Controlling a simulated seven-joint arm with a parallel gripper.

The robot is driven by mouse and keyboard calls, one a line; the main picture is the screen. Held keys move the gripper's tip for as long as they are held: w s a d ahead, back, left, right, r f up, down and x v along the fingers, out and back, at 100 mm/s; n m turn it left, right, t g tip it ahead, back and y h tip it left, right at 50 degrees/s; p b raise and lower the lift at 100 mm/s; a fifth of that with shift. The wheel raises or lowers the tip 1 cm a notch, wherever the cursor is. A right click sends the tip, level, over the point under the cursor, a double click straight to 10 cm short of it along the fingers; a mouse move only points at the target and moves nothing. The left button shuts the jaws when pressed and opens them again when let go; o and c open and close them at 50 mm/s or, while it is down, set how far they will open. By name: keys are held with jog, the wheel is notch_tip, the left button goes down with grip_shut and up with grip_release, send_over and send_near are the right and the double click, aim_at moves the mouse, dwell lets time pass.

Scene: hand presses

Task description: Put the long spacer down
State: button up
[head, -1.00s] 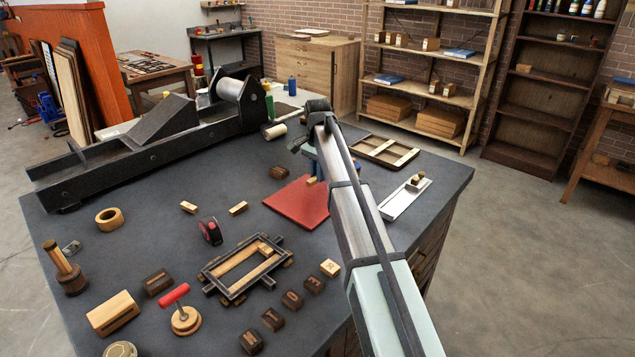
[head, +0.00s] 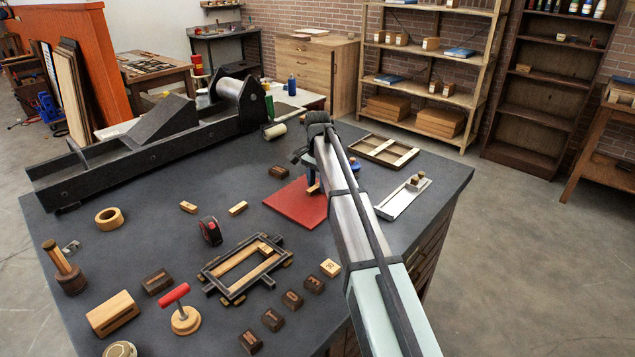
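A small strip of pale wood, seemingly the long spacer (head: 313,188), shows at the tip of my gripper (head: 313,178), over the right part of the red mat (head: 288,207). My arm hides much of the gripper and part of the wood. The fingers are small and dark here, but the wood moves with them, so my gripper appears shut on it. I cannot tell whether the wood touches the mat. The visible left part of the mat is bare.
A dark frame (head: 216,285) with wooden strips inside lies in front of the mat. Two small wooden blocks (head: 188,207) (head: 238,208) and a red-faced round tool (head: 210,231) lie left. A white tray (head: 397,206) and wooden frame (head: 358,148) lie right.

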aim_at(317, 185)
jog(key=shift+r, duration=0.1)
notch_tip(317, 185, up, 12)
dwell(0.7)
jog(key=shift+o, duration=0.6)
